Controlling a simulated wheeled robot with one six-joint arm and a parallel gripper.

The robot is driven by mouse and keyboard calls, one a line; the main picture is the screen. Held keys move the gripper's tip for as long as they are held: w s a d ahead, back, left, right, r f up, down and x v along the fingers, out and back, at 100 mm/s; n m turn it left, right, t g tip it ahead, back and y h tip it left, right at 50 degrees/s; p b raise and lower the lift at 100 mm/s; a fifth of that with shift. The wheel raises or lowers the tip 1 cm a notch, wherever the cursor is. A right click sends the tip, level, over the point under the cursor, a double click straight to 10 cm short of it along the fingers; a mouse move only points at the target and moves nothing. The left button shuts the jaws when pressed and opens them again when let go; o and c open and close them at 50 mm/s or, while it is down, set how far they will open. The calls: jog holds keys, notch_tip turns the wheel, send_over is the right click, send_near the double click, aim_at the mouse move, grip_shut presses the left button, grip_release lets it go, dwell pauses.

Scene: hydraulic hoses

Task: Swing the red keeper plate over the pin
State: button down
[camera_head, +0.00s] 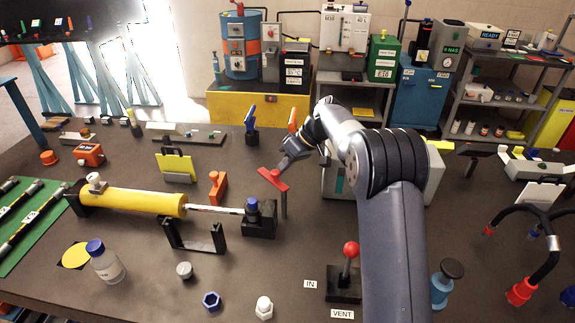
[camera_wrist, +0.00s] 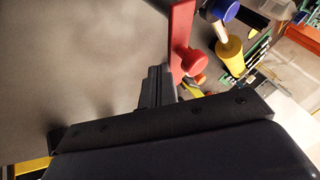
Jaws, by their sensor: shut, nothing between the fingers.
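The red keeper plate (camera_head: 272,180) sits on top of a thin upright post, right of and behind the pin. It also shows in the wrist view (camera_wrist: 180,25), with a round red knob (camera_wrist: 190,62) on it. The blue-topped pin (camera_head: 253,204) stands in a black block (camera_head: 260,226) at the end of the cylinder's rod, and the plate is not above it. Its blue top also shows in the wrist view (camera_wrist: 223,10). My gripper (camera_head: 285,165) is shut and empty, close beside the plate and knob; whether it touches them I cannot tell. Its fingers show in the wrist view (camera_wrist: 157,85).
An orange block (camera_head: 218,186) stands behind the rod. A red-knobbed lever (camera_head: 347,270) stands in front, right. Bare table lies between the post and the lever.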

aim_at(263, 176)
jog(key=a+n, duration=0.1)
jog(key=s+a+n+g+p, duration=0.1)
jog(key=shift+a+n+g, duration=0.3)
jog(key=shift+a, duration=0.1)
jog(key=shift+s+a+n+g+h, duration=0.3)
jog(key=shift+a+n+g+h, duration=0.15)
jog(key=shift+n, duration=0.35)
jog(key=shift+s+a+b, duration=0.3)
jog(key=shift+s+a, duration=0.3)
jog(key=shift+s, duration=0.3)
jog(key=shift+s+a, duration=0.25)
jog(key=shift+s, duration=0.65)
jog(key=v, duration=1)
jog(key=shift+d+r, duration=0.25)
jog(key=shift+r, duration=0.05)
